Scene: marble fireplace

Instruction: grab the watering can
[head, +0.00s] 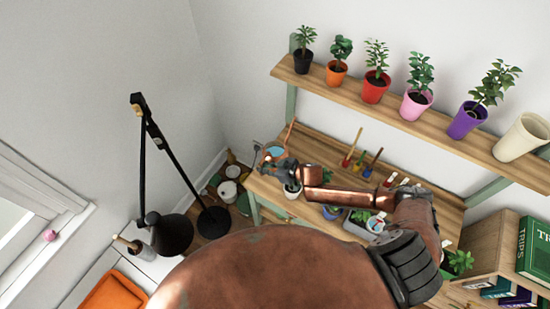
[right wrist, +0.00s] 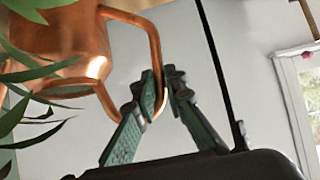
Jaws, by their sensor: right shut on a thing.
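The copper watering can (head: 275,152) is at the left end of the wooden workbench in the head view, with a bluish opening on top and a thin spout pointing up. In the right wrist view the can (right wrist: 65,38) fills the upper left, and its looped handle (right wrist: 155,45) comes down to the fingers. My right gripper (right wrist: 165,88) is shut on that handle, with the fingers on both sides of it. In the head view my right gripper (head: 272,166) is beside the can, partly hidden by its own wrist. My left gripper is not in view.
Potted plants stand on the shelf (head: 350,92) above. A white pot (head: 292,191) and a grey tray (head: 355,228) of small pots are on the workbench (head: 330,150) under my arm. A black floor lamp (head: 172,232) stands left. Green leaves (right wrist: 40,75) overlap the can in the wrist view.

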